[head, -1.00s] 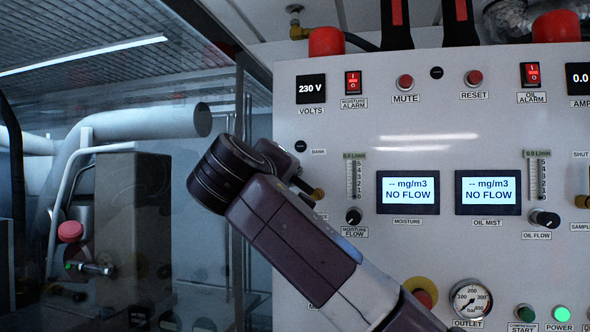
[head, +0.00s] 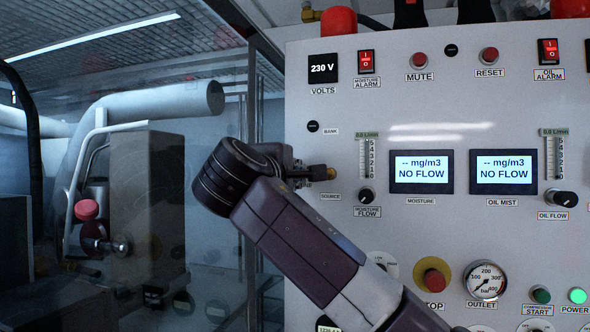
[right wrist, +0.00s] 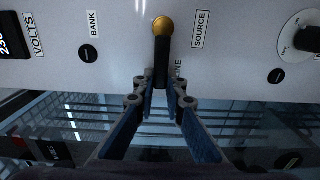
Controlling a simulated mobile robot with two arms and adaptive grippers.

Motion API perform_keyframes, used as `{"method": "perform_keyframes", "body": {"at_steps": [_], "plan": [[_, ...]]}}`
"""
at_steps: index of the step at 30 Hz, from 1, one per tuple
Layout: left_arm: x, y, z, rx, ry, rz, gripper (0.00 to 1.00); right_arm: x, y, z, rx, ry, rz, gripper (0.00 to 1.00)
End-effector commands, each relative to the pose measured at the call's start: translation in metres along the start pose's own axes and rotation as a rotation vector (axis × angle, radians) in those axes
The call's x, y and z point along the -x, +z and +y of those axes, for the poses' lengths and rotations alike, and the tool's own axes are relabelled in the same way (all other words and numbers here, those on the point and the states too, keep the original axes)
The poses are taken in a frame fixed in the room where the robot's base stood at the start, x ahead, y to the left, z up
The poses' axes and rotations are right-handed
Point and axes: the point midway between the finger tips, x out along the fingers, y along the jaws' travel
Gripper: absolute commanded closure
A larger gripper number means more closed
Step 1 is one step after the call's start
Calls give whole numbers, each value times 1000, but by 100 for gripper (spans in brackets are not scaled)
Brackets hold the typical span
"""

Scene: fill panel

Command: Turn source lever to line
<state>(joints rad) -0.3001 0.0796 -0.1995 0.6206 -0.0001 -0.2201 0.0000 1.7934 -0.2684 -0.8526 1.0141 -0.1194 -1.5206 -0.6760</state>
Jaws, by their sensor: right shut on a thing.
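The source lever has a brass hub (head: 322,173) on the grey panel and a black handle that points left, nearly level, in the head view. In the right wrist view the handle (right wrist: 162,66) runs from the brass hub down between the fingers. My right gripper (right wrist: 161,87) is shut on the handle's outer end; in the head view its wrist hides most of the fingers. The BANK label (head: 331,131) is above the lever and the SOURCE label (head: 331,197) below. The LINE label (right wrist: 179,69) is partly hidden beside the handle. My left gripper is out of view.
The moisture flow knob (head: 366,195) and its flow tube are just right of the lever. Two displays (head: 421,172) read NO FLOW. A red stop button (head: 434,281) and outlet gauge (head: 486,280) are lower on the panel. Glass and machinery are to the left.

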Motion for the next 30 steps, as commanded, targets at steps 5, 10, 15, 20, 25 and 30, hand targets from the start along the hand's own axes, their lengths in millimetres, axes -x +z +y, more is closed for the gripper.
{"method": "perform_keyframes", "body": {"at_steps": [5, 10, 15, 20, 25, 30], "plan": [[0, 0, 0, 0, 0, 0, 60, 0, 2, 1, 13, 3, -4, 100], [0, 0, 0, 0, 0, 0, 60, -1, 2, 1, 13, 3, -4, 100], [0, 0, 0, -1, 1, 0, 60, -1, 2, 1, 13, 3, -4, 85], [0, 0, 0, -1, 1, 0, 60, 0, 1, 0, 12, 2, -3, 71], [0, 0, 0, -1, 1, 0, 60, 0, 1, 0, 12, 2, -1, 71], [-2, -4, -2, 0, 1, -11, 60, 5, 0, 1, 11, 3, 1, 71]]}}
